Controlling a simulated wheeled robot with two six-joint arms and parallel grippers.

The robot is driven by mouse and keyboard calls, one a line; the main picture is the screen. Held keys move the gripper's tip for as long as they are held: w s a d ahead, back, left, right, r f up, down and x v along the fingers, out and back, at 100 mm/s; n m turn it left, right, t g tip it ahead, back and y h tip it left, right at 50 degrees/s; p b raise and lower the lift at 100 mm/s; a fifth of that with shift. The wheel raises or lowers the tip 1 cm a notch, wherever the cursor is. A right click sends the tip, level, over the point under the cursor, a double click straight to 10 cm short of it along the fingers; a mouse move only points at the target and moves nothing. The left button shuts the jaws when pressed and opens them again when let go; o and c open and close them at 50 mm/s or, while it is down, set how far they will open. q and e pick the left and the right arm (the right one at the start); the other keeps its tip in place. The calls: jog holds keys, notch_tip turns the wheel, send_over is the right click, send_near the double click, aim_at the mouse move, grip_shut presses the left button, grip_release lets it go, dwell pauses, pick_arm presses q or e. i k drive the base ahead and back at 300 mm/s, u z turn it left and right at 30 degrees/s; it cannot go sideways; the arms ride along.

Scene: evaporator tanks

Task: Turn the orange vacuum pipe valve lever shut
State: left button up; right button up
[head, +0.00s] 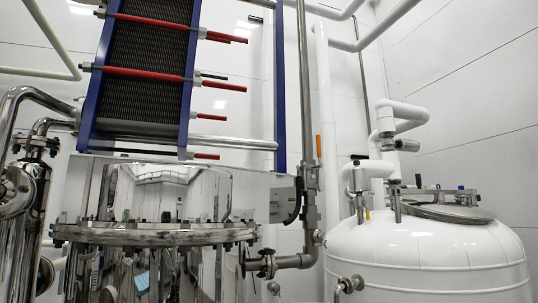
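The orange valve lever (318,147) points upright beside a vertical metal pipe (304,90), a little right of the middle of the head view. It runs parallel to the pipe. The grey valve body (310,176) is just below it, in line with the pipe. Neither of my grippers is in view, so nothing is seen touching the lever.
A polished steel tank (150,262) with a bolted flange stands at the left, under a blue-framed plate heat exchanger (150,70) with red rods. A white tank (425,258) stands at the right. A grey elbow pipe (295,261) and flange lie below the valve.

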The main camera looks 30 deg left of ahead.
aim_at(318, 165)
jog(key=u, duration=0.5)
jog(key=i, duration=1)
jog(key=k, duration=1)
jog(key=z, duration=1.5)
jog(key=i, duration=0.95)
jog(key=u, duration=2.2)
jog(key=i, duration=0.5)
